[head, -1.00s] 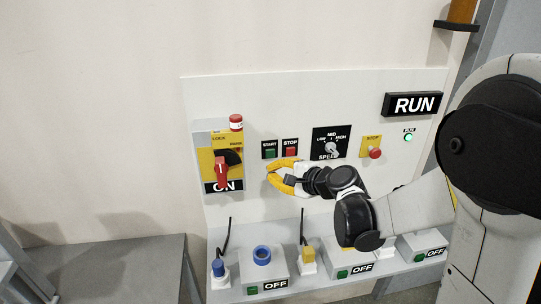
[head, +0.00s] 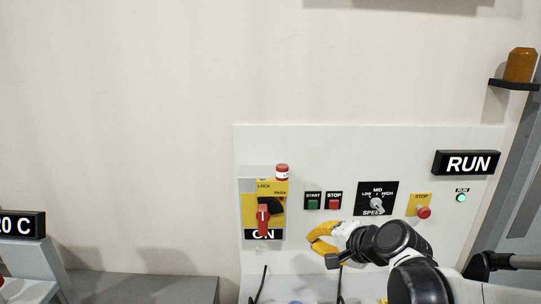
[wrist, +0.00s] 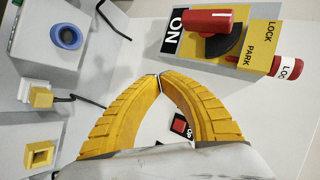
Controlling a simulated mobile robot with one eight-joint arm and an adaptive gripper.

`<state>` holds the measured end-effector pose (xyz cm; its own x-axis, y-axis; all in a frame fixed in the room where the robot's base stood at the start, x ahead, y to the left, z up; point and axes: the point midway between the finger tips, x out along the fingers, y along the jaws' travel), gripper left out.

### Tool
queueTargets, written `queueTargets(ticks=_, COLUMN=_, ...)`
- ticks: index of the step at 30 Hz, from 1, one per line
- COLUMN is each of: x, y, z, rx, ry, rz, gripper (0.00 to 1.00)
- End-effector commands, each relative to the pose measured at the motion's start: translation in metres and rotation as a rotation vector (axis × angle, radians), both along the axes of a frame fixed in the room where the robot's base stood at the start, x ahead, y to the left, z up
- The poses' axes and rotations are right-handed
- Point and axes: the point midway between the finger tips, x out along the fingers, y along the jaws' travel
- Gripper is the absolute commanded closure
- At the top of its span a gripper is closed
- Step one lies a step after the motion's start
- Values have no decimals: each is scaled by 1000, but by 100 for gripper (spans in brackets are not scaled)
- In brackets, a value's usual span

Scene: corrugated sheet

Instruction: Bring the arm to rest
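My gripper (head: 311,241) has two curved yellow fingers and is at the end of my black and grey arm. It hangs in front of the white panel (head: 300,145), below the START button (head: 313,201) and STOP button (head: 334,201). In the wrist view the fingertips (wrist: 160,78) meet, with nothing between them. The gripper is shut and empty. My arm reaches in from the lower right of the head view, and its lower part is cut off by the frame edge.
The panel carries a red rotary handle (head: 263,218) at ON, a speed knob (head: 377,205), a yellow-backed stop button (head: 423,212), a lit green RUN lamp (head: 461,198) and a RUN sign (head: 466,163). A blue ring (wrist: 66,36) and yellow sockets (wrist: 40,97) show in the wrist view.

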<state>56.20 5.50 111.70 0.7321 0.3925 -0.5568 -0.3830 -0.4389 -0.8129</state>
Motion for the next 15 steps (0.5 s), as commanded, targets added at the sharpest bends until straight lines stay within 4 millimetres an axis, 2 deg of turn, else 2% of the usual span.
queueTargets(ticks=1, x=-23, y=2, z=2, rx=-98, ry=1, rz=48, gripper=100)
queueTargets(ticks=5, x=-80, y=-5, z=1, rx=-380, ry=7, rz=183, gripper=100)
queueTargets(ticks=9, x=-137, y=-22, z=-5, rx=-657, ry=20, rz=325, gripper=100)
queueTargets(ticks=12, x=-168, y=-35, z=-11, rx=-814, ry=32, rz=408, gripper=100)
queueTargets(ticks=15, x=-188, y=-46, z=-14, rx=-922, ry=43, rz=465, gripper=100)
